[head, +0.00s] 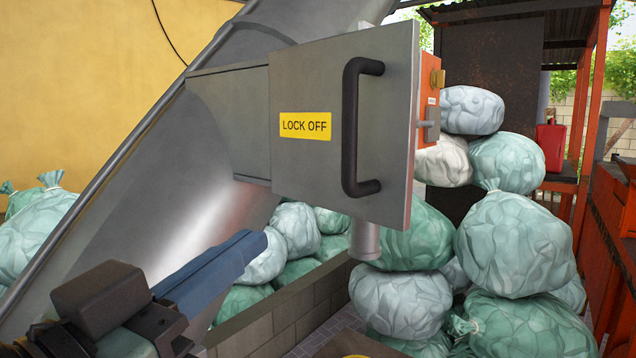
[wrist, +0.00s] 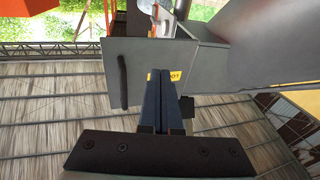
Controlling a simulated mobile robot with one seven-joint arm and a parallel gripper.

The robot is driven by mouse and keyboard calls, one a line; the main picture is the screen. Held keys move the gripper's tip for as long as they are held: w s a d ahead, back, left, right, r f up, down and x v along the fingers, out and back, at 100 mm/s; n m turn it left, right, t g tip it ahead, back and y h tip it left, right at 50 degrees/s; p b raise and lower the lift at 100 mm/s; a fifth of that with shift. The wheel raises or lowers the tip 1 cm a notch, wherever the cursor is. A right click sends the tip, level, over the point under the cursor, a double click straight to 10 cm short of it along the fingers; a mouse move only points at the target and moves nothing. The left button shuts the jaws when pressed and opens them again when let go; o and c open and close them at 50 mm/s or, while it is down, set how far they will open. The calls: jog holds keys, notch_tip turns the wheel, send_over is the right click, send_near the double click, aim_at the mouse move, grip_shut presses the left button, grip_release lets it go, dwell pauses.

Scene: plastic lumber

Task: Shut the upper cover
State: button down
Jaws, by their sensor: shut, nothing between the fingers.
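The upper cover (head: 335,110) is a flat grey metal panel on a housing over the sloping chute. It has a black vertical bar handle (head: 355,127) near its right edge and a yellow "LOCK OFF" label (head: 305,125). How far it stands open is hard to tell. In the wrist view, the cover (wrist: 142,52) is ahead of the fingers, with its handle (wrist: 123,80) to their left. My gripper (head: 252,243) is shut and empty, lower left of the cover. In the wrist view its blue fingers (wrist: 170,88) hide part of the label.
The grey metal chute (head: 165,165) slopes up behind the cover. An orange box with a latch (head: 431,108) sits at the cover's right edge. Full bags (head: 515,243) are piled below and to the right, by a low block wall (head: 290,318). A red canister (head: 551,145) stands at right.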

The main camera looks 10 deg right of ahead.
aim_at(394, 224)
jog(key=s+m+g+h+p, duration=0.2)
jog(key=s+m+g+h, duration=0.1)
jog(key=s+m+g, duration=0.25)
jog(key=shift+n+g, duration=0.35)
jog(key=shift+n, duration=0.1)
jog(key=p+x, duration=0.2)
jog(key=x, duration=0.2)
jog(key=p+x, duration=0.2)
jog(key=x, duration=0.2)
jog(key=r+p+x, duration=0.1)
jog(key=p+x, duration=0.1)
jog(key=x, duration=0.2)
jog(key=shift+s+d, duration=0.2)
jog(key=shift+w+d+f+p, duration=0.2)
jog(key=shift+w+d+p, duration=0.15)
jog(key=shift+d, duration=0.1)
jog(key=shift+s, duration=0.1)
jog(key=shift+d, duration=0.15)
